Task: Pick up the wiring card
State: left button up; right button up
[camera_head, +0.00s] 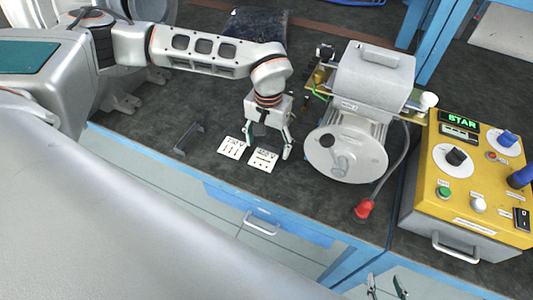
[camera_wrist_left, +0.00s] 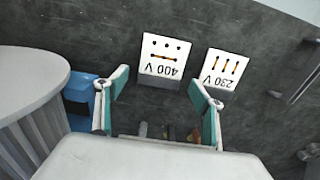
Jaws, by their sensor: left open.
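A grey motor (camera_head: 345,150) with a terminal box stands close right of the left gripper. A yellow control box (camera_head: 472,185) stands at the right. A dark bracket (camera_head: 189,138) lies left of the cards.

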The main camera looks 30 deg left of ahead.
pick_arm(q)
jog(key=shift+f, duration=0.5)
jog(key=c, duration=1)
jog(key=shift+r, duration=0.2)
